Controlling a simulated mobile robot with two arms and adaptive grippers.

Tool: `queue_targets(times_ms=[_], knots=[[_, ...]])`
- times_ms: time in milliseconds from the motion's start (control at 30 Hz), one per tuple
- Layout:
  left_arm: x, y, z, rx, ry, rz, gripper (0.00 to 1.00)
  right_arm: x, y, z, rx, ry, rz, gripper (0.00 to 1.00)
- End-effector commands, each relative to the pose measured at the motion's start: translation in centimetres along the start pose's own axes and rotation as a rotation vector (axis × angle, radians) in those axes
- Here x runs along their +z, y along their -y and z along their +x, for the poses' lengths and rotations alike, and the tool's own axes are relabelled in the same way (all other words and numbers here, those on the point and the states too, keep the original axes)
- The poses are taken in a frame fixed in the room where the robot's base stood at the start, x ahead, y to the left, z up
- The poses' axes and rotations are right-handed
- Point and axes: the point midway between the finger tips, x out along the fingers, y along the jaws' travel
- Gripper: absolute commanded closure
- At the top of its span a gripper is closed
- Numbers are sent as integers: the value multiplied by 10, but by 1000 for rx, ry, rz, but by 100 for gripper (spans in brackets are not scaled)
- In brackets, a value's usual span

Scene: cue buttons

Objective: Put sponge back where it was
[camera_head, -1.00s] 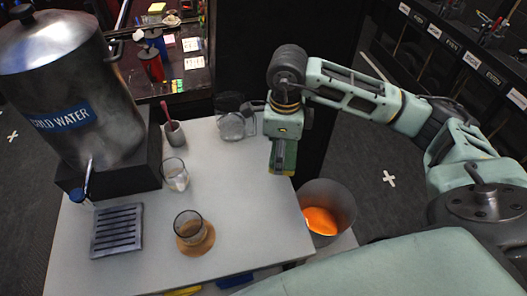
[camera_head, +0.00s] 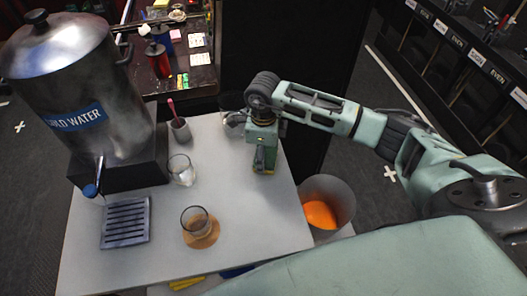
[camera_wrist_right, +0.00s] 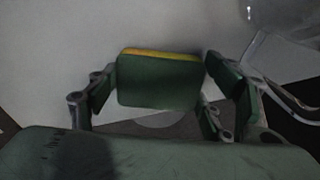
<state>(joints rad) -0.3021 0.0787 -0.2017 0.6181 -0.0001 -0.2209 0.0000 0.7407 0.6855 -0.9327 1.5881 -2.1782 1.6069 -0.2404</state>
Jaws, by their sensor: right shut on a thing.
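My right gripper (camera_head: 264,150) hangs over the back right part of the white table (camera_head: 160,235). It is shut on the sponge (camera_head: 264,168), which is green with a yellow layer. In the right wrist view the sponge (camera_wrist_right: 160,82) sits between the fingers, green face toward the camera and yellow along its far edge. I cannot tell whether the sponge touches the table. My left gripper is not in view.
A glass jug (camera_head: 232,121) stands close behind, partly hidden by my arm. A cup with a handle sticking out (camera_head: 180,130), a clear glass (camera_head: 182,170), a glass on a round coaster (camera_head: 197,226), a drip grate (camera_head: 125,222) and a water dispenser (camera_head: 75,85) stand left. A bin (camera_head: 329,194) is right.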

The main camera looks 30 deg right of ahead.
Motion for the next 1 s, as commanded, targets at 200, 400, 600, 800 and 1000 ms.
queue_targets(times_ms=[200, 400, 600, 800, 1000], knots=[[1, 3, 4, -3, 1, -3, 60, 0, 0, 3, -1, 0, 0, 25], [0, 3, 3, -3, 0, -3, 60, 0, 0, 2, 0, 0, 0, 19], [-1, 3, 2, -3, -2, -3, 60, 0, 0, 2, 0, 0, 1, 19], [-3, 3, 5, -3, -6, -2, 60, 1, 2, -16, -4, 4, 0, 19], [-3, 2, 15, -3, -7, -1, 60, 1, 2, -59, -5, 4, 0, 19]])
